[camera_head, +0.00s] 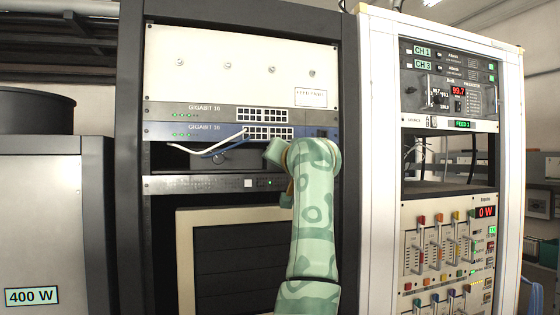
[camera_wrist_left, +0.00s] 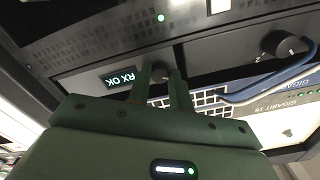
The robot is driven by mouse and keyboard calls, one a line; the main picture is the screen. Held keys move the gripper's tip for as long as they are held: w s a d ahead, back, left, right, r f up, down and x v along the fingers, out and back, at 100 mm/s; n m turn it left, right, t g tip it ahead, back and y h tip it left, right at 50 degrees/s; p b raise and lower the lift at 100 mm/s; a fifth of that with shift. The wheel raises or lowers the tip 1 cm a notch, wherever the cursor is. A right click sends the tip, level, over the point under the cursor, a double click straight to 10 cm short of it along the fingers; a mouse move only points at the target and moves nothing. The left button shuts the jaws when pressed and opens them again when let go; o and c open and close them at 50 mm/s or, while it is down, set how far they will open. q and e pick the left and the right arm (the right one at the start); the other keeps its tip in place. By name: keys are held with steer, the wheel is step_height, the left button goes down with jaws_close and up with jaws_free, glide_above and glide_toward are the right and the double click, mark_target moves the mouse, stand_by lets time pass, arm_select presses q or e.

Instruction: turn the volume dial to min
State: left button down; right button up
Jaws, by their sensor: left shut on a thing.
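My left gripper (camera_wrist_left: 160,76) is at the front of a dark rack unit in the left wrist view. Its two fingers are shut on a small dark dial (camera_wrist_left: 159,71), which is mostly hidden between them. The dial's label and pointer cannot be read. In the head view my left arm reaches up to the unit below the two blue-grey network switches, and its wrist hides the gripper and this dial. My right gripper is not in view.
A second black knob (camera_wrist_left: 279,44) sits on the same unit, near white and blue cables (camera_head: 217,146). A lit "RX OK" display (camera_wrist_left: 124,77) is close to the fingers. A white rack (camera_head: 377,160) stands to the right.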

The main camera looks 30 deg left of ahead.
arm_select(q)
steer(key=c, duration=1.3)
jaws_free()
steer(key=shift+o, duration=0.2)
steer(key=b+v, duration=0.5)
steer(key=v, duration=1.1)
steer(key=shift+d, duration=0.25)
